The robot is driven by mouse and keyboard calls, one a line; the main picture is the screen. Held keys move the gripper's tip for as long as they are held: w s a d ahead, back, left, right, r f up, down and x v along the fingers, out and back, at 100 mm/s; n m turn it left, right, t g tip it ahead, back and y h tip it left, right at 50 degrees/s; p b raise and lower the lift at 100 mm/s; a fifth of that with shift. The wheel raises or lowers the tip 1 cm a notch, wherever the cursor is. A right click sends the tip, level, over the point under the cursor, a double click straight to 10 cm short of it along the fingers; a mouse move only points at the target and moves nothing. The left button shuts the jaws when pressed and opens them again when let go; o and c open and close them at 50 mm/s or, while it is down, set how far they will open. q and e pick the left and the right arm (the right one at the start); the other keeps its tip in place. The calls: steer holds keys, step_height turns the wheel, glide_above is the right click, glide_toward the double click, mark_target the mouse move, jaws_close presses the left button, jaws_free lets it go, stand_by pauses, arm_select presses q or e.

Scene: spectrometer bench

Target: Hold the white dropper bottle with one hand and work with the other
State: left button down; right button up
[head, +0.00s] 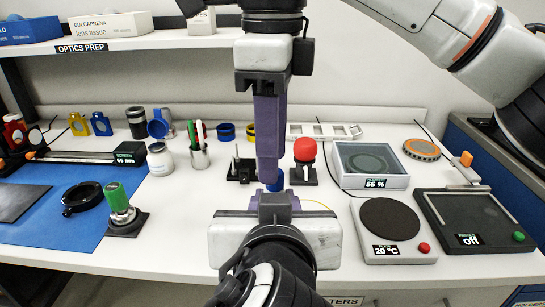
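No dropper bottle can be made out for certain. I cannot tell if either gripper is shut.
A red ball on a stand (305,150) and a pen cup (200,156) stand nearby. On the right are a hot plate (394,249), a display box (372,182) and a dark panel (466,221). A green-topped post (117,198) and a blue mat (57,225) are left.

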steer(key=shift+r, duration=1.35)
steer(key=shift+a, duration=0.1)
steer(key=shift+c, duration=0.3)
